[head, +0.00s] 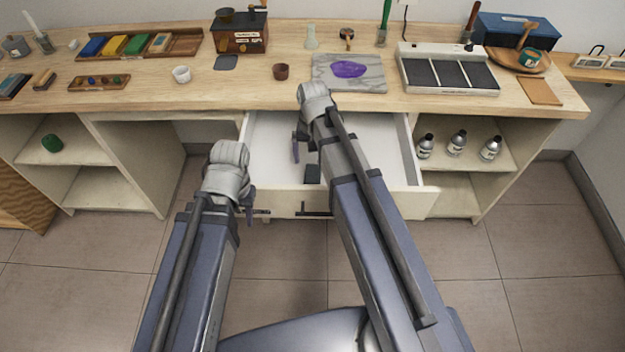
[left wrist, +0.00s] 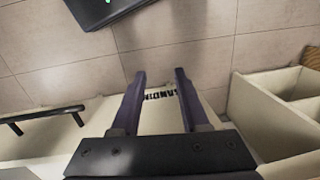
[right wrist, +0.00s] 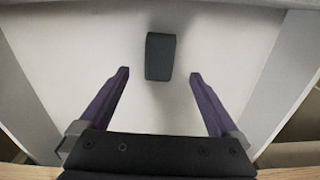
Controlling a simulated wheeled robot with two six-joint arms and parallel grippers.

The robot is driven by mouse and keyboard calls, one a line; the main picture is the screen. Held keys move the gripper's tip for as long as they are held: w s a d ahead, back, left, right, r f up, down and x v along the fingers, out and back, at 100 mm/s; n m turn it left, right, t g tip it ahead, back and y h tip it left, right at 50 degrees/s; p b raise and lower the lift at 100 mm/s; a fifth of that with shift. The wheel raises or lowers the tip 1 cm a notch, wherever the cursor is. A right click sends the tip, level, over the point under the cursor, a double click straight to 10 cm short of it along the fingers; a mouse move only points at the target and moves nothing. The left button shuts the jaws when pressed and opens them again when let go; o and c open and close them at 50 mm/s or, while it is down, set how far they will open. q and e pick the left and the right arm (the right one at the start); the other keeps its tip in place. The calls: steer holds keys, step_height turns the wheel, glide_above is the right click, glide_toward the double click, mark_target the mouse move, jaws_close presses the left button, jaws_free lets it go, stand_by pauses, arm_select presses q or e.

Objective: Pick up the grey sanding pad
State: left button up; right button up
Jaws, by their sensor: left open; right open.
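The grey sanding pad (right wrist: 160,56) is a small dark block lying on the white floor of the open drawer (head: 389,160). In the head view the pad (head: 312,174) shows beside my right arm. My right gripper (right wrist: 158,76) is over the drawer, open and empty. In the right wrist view the pad lies ahead of its fingertips, roughly centred between them, and I see no contact. My left gripper (left wrist: 158,78) is open and empty near the drawer front, which bears a partly hidden label. In the head view my right arm covers part of the drawer.
The drawer's side walls stand left and right of my right gripper. A dark bar handle (left wrist: 40,119) sticks out from the drawer front. The worktop (head: 120,98) above holds a marble slab (head: 372,82), cups and trays. Bottles (head: 457,143) stand on the right shelf.

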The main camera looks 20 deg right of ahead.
mark_target(313, 173)
steer(key=shift+f, duration=0.15)
step_height(313, 173, down, 8)
steer(key=b, duration=0.7)
steer(key=shift+b, duration=0.4)
steer(key=shift+r, duration=0.2)
steer(key=shift+c, duration=0.2)
steer(key=c, duration=1.4)
steer(key=shift+r, duration=0.1)
step_height(313, 173, up, 10)
steer(key=p, duration=1)
